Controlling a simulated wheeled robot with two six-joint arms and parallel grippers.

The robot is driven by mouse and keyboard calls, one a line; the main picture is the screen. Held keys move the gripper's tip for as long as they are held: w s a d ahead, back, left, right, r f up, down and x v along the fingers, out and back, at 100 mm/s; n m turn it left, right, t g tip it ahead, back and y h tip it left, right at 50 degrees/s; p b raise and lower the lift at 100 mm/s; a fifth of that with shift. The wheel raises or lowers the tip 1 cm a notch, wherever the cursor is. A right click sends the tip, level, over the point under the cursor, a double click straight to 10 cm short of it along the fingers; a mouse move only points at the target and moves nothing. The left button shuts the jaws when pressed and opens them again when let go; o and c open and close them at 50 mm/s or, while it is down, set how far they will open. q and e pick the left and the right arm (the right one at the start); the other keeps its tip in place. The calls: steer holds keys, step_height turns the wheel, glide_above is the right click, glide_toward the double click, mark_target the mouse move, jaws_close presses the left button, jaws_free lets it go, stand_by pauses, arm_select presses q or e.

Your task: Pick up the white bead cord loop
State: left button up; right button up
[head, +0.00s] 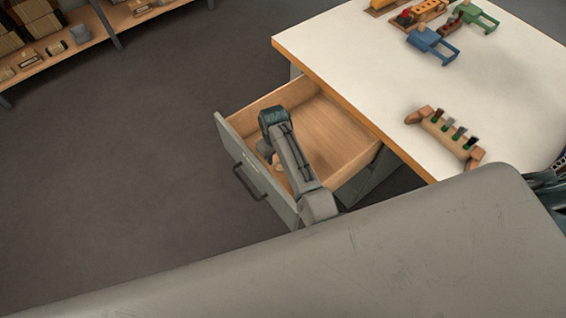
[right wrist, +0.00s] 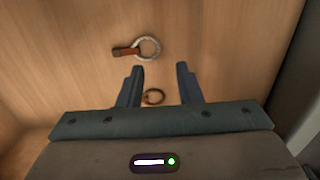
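A whitish loop (right wrist: 158,48) with a red-brown tab lies on the drawer's wooden floor in the right wrist view, just beyond my fingertips. A second, darker brown loop (right wrist: 163,98) lies nearer, seen between my two fingers. My right gripper (right wrist: 160,67) is open, its fingers apart with nothing held between them. In the head view my right arm reaches down into the open drawer (head: 340,130); its fingertips and the loops cannot be made out clearly there. My left gripper is not in view.
The drawer's grey front (head: 250,172) and wooden side walls surround my right arm. Shelves (head: 75,45) with boxes stand at far left.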

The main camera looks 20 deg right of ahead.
mark_target(276, 169)
step_height(276, 169, down, 2)
steer(key=shift+f, duration=0.1)
steer(key=shift+w+d+f, duration=0.1)
steer(key=shift+f, duration=1.3)
steer(key=shift+w+f, duration=0.1)
steer(key=shift+f, duration=1.3)
jaws_close()
